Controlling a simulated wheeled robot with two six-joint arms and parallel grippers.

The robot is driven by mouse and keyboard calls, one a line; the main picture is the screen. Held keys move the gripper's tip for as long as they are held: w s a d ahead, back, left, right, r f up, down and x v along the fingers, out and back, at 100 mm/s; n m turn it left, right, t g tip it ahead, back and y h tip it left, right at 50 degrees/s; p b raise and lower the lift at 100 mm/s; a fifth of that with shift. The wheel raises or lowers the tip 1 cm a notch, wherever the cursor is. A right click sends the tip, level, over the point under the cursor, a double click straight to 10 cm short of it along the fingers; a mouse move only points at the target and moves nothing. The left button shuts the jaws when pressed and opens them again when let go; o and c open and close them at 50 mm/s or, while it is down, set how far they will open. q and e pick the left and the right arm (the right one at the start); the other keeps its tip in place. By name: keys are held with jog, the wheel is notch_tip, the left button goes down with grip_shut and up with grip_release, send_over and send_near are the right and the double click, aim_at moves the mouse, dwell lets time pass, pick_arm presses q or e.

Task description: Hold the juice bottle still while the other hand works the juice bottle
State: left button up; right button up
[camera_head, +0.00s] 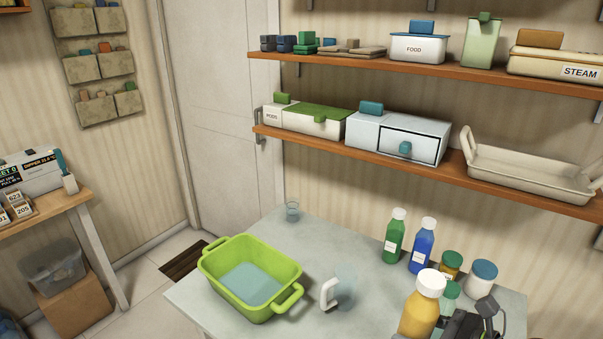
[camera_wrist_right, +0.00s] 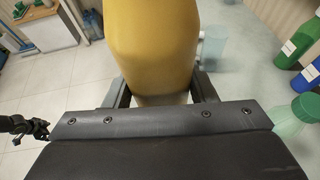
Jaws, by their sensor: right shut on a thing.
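The juice bottle (camera_head: 420,310) is yellow-orange with a white cap (camera_head: 431,282). It stands out at the bottom right of the head view, in front of the table's right part, and its lower end is cut off. My right gripper (camera_head: 455,325) is beside it, partly hidden by it. In the right wrist view the bottle's yellow body (camera_wrist_right: 155,40) fills the top middle, between the two dark fingers of my right gripper (camera_wrist_right: 162,92), which is shut on it. A dark jointed part (camera_wrist_right: 28,128) at the left edge there looks like my left gripper; its jaws are unclear.
The table (camera_head: 375,300) bears a green tub (camera_head: 290,272), a clear pitcher with a white handle (camera_head: 328,293), a small glass (camera_head: 292,212), a green bottle (camera_head: 394,240), a blue bottle (camera_head: 421,248) and jars (camera_head: 482,278). Two loaded shelves (camera_head: 370,165) hang behind.

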pick_arm(q)
jog(key=shift+f+b, duration=0.3)
jog(key=shift+f, duration=0.2)
pick_arm(e)
jog(key=shift+n+g+y, duration=0.7)
jog(key=shift+n, duration=0.1)
jog(key=s, duration=0.1)
jog(key=s+r, duration=0.2)
jog(key=s, duration=0.1)
jog(key=shift+a, duration=0.4)
jog(key=shift+w, duration=0.1)
jog(key=w+a+f+n+g+y, duration=0.2)
jog(key=a+n+g, duration=0.6)
jog(key=a, duration=0.6)
jog(key=shift+a+g, duration=0.35)
jog(key=shift+g, duration=0.15)
pick_arm(q)
jog(key=shift+o, duration=0.2)
jog(key=shift+a, duration=0.1)
pick_arm(e)
grip_shut()
pick_arm(q)
jog(key=shift+r, duration=0.1)
notch_tip(320, 180, up, 12)
jog(key=s+d, duration=0.1)
jog(key=shift+d, duration=0.15)
